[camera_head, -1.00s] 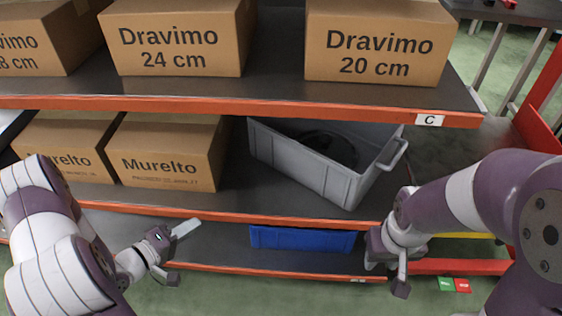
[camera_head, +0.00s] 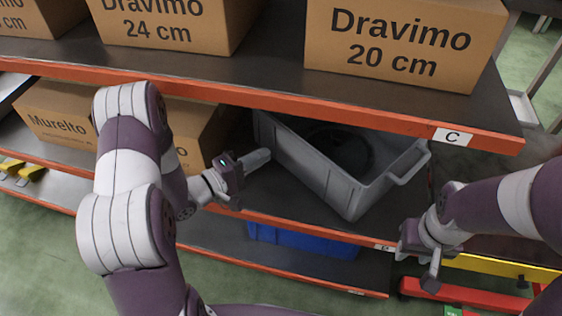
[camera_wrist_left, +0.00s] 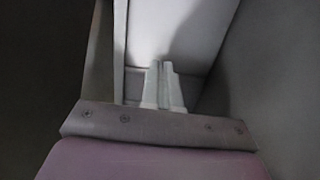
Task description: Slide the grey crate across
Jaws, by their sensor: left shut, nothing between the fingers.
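The grey crate (camera_head: 345,195) sits at an angle on the middle shelf, its near corner by the shelf's front edge and a handle at its right end. A dark, shadowed thing (camera_head: 338,150) lies inside it. My left gripper (camera_head: 262,158) is shut and empty, its fingertips at the crate's left side; I cannot tell if they touch. In the left wrist view the shut fingers (camera_wrist_left: 165,75) point at a pale grey crate wall (camera_wrist_left: 175,28). My right gripper (camera_head: 425,258) is in front of the shelf, right of and below the crate; its finger gap is unclear.
Murelto boxes (camera_head: 55,118) stand left of the crate, partly behind my left arm. Dravimo boxes (camera_head: 400,40) stand on the upper shelf, whose orange edge (camera_head: 330,116) overhangs the crate. A blue bin (camera_head: 305,242) is on the shelf below. A yellow bar (camera_head: 500,267) lies at the right.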

